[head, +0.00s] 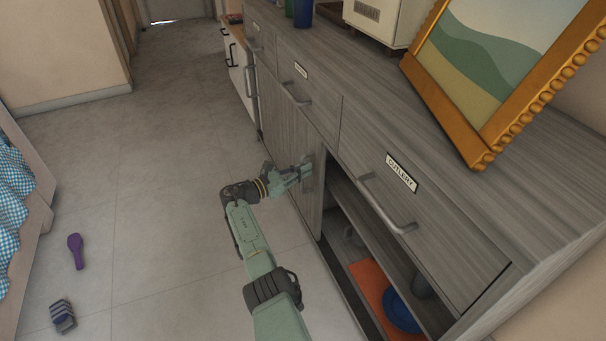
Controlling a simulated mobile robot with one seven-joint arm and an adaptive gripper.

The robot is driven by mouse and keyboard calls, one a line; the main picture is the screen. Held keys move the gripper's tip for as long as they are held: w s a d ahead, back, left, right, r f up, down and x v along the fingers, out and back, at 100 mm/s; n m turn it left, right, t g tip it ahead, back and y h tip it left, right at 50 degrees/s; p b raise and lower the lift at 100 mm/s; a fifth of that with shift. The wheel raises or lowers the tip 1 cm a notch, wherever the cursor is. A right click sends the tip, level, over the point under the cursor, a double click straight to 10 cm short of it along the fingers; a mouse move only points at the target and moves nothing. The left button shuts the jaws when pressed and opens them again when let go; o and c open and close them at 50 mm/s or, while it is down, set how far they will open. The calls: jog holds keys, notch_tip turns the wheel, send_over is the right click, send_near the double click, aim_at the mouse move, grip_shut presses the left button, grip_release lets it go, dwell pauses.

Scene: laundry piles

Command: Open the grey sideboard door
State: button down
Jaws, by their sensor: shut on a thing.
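The grey sideboard (365,130) runs along the right side of the head view. A grey wood-grain door panel (281,133) is below its drawers. My gripper (306,171) is at the panel's right part, shut on the door handle (307,184), which the fingers partly hide. Right of this panel, under the drawer labelled CUTLERY (401,172), the cabinet front is open. I cannot tell from this view whether the held panel is swung out or flush. Inside are a shelf, an orange item (372,283) and a blue round dish (401,313).
Drawer handles (388,205) stick out above the opening. A gold-framed picture (490,75) and a cream appliance (381,20) stand on top. A purple brush-like item (76,251) and a striped bundle (63,316) lie on the floor at left. The floor between is clear.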

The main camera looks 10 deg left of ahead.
jog(key=c, duration=1.7)
grip_release()
jog(key=v, duration=1.2)
